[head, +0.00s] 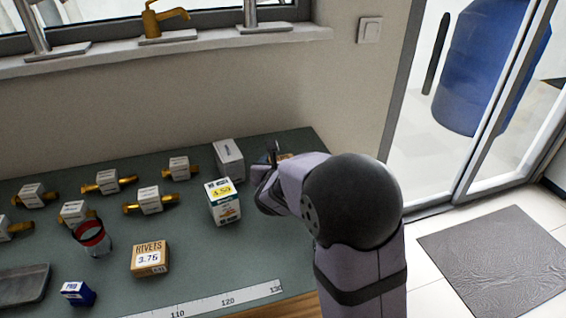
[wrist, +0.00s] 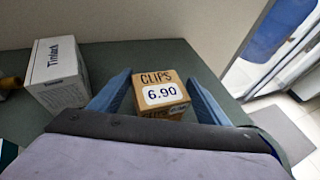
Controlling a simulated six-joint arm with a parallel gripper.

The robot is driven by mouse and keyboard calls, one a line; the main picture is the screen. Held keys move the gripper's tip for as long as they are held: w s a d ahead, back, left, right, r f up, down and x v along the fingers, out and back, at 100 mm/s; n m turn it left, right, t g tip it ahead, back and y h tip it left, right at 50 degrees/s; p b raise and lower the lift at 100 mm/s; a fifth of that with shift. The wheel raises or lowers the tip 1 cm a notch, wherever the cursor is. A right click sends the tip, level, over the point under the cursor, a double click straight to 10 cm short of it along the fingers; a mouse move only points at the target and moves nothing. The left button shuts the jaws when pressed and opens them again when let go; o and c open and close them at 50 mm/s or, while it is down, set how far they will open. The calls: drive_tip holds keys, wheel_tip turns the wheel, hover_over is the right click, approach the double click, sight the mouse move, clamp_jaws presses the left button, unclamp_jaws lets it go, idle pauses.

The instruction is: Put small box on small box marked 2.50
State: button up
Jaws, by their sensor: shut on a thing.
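A small brown box marked CLIPS 6.90 (wrist: 160,78) is between the two blue fingers of my gripper (wrist: 160,92) in the wrist view. My gripper is shut on it. Below its label a strip of brown with dark print (wrist: 160,113) shows; it looks like a second box under the held one, and I cannot tell whether they touch. In the head view my gripper (head: 265,180) is at the bench's far right, mostly hiding a bit of brown box (head: 285,156) behind it. No 2.50 mark can be read in either view.
A RIVETS 3.75 box (head: 150,259), a jar (head: 92,238), a blue box (head: 78,293) and several brass fittings (head: 150,200) fill the left.

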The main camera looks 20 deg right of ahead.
drive_tip(key=shift+f+b, duration=0.15)
drive_tip(key=shift+b, duration=0.15)
drive_tip(key=o, duration=0.9)
drive_tip(key=shift+r+p, duration=0.25)
drive_tip(key=shift+p, duration=0.15)
drive_tip(key=v, duration=1.2)
